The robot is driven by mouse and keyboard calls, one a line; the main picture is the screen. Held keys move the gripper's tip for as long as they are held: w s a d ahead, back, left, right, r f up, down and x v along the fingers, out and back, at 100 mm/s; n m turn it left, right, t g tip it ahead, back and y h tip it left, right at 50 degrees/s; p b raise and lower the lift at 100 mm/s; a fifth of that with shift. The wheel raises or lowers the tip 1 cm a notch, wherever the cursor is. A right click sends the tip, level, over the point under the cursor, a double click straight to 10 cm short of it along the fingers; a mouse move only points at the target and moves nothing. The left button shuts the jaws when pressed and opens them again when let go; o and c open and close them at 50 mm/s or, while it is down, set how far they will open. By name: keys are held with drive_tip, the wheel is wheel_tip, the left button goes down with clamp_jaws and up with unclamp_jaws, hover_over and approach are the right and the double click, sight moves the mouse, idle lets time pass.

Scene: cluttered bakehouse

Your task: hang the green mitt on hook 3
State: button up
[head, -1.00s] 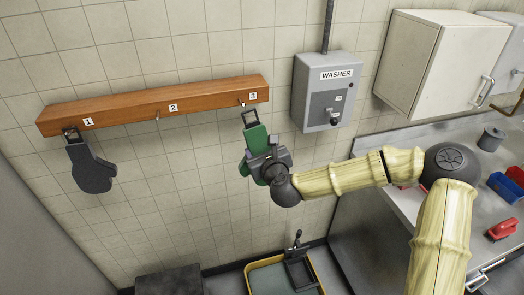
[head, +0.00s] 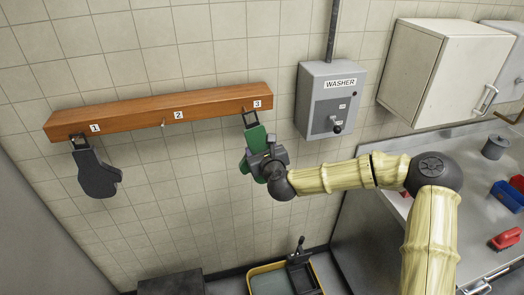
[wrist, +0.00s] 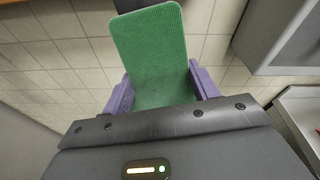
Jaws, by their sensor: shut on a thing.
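The green mitt (head: 255,138) hangs upright against the wall below the right end of the wooden rail (head: 150,111). Its dark square loop (head: 250,119) is at the rail's lower edge, just below label 3 (head: 257,104). Hook 3 is not clearly visible there, and I cannot tell whether the loop is around it. My gripper (head: 262,160) is shut on the mitt's middle. In the wrist view the green mitt (wrist: 150,50) stands between the two purple fingers.
A dark grey mitt (head: 95,172) hangs at hook 1, and hook 2 (head: 163,124) is bare. The grey washer box (head: 330,100) is on the wall right of the rail. A yellow-rimmed bin (head: 262,268) stands below. The counter and cabinet (head: 430,75) are at right.

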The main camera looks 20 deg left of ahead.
drive_tip(key=shift+r+p+x, duration=0.15)
drive_tip(key=shift+p+x, duration=0.15)
drive_tip(key=shift+x, duration=0.6)
drive_tip(key=shift+r+p+x, duration=0.1)
drive_tip(key=shift+p+x, duration=0.2)
drive_tip(key=shift+x, duration=0.6)
drive_tip(key=shift+w+a+f+b, duration=0.4)
drive_tip(key=shift+w+f+b, duration=0.2)
drive_tip(key=shift+b, duration=0.4)
drive_tip(key=o, duration=1.1)
drive_tip(key=shift+s+d, duration=0.1)
drive_tip(key=shift+s, duration=0.05)
drive_tip(key=b+v, duration=0.6)
drive_tip(key=v, duration=1.1)
drive_tip(key=shift+d, duration=0.1)
